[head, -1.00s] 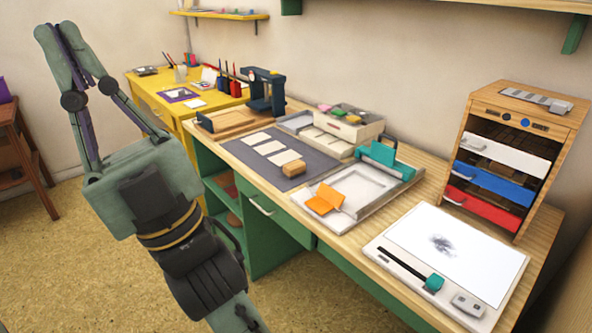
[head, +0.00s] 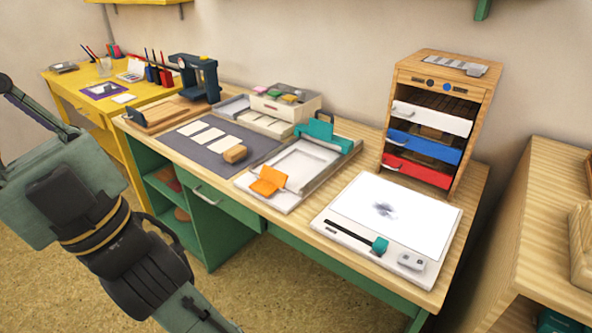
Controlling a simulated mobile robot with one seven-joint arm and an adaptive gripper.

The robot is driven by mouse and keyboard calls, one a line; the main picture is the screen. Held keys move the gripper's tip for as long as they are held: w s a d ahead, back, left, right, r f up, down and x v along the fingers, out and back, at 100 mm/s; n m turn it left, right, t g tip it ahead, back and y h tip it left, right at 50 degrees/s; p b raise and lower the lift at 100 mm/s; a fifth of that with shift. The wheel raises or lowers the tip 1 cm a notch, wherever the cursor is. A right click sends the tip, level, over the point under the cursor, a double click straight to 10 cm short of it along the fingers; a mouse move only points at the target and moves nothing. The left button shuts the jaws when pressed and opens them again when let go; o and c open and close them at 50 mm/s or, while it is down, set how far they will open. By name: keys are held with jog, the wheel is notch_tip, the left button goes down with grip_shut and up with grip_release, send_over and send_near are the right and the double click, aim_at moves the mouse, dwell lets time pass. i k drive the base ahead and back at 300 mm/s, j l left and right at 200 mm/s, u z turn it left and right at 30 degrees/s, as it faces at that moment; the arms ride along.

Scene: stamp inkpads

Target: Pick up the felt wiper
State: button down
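No object can be surely told as the felt wiper. A tan block (head: 235,154) lies on the dark grey mat (head: 196,153) beside several pale cards. A small light grey piece (head: 411,261) sits on the front right corner of the white panel (head: 378,213), which has a dark smudge. My gripper (head: 28,106) is at the left edge, over the floor and well apart from the workbench. Its fingertips are out of the frame, so its opening is hidden.
The wooden workbench (head: 310,243) also carries a white tray (head: 270,201) with orange and teal parts, a small drawer unit (head: 287,108) and a tall cabinet (head: 440,66). A yellow table (head: 66,89) stands behind left. A wooden shelf unit (head: 560,165) stands at right. Floor is clear in front.

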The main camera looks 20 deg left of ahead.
aim_at(232, 157)
jog(key=i+j+u, duration=0.2)
jog(key=i+u, duration=0.15)
jog(key=i, duration=0.4)
jog(key=i+u, duration=0.3)
jog(key=i, duration=0.45)
